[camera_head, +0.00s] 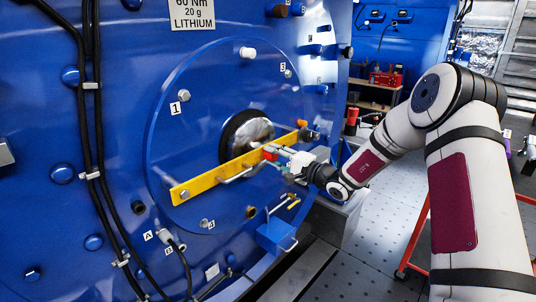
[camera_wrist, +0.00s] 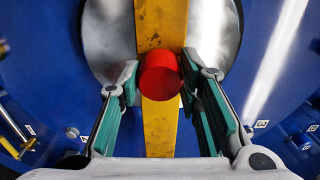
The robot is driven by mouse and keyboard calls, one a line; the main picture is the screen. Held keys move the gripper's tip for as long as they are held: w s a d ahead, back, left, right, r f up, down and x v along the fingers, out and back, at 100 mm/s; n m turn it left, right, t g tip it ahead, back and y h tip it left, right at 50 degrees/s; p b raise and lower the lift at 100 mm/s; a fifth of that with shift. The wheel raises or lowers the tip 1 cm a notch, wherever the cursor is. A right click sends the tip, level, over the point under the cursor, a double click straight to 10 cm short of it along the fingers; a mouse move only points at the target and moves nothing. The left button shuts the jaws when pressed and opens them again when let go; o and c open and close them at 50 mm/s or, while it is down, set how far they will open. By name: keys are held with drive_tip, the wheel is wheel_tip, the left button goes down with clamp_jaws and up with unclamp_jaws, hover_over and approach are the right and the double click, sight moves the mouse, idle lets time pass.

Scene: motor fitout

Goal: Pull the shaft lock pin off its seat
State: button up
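The shaft lock pin is a red cylinder (camera_wrist: 160,74) standing out from a yellow bar (camera_wrist: 159,125), with its round end facing the wrist camera. In the head view, a small red part of the pin (camera_head: 270,153) shows at the bar, partly hidden by my fingers. The yellow bar (camera_head: 205,183) runs slantwise across a round blue cover. My gripper (camera_wrist: 161,78) has one fingertip on each side of the pin, very close to it. Whether the pads touch the pin cannot be made out. The pin's seat is hidden behind the pin.
A bare metal shaft end (camera_head: 250,133) lies behind the bar. A bent handle (camera_head: 236,175) and a blue box (camera_head: 277,236) are near my gripper. Black cables (camera_head: 92,120) run down the left. Free floor (camera_head: 370,235) lies to the right, with a red frame (camera_head: 413,238) beyond.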

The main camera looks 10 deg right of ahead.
drive_tip(key=shift+s, duration=0.1)
clamp_jaws()
drive_tip(key=shift+p+v, duration=0.85)
drive_tip(key=shift+v, duration=2.1)
drive_tip(key=shift+d, duration=0.1)
drive_tip(key=shift+s+d, duration=0.35)
drive_tip(key=shift+s, duration=0.2)
drive_tip(key=p+v, duration=0.4)
drive_tip(key=v, duration=1.8)
drive_tip(key=shift+a+r, duration=0.1)
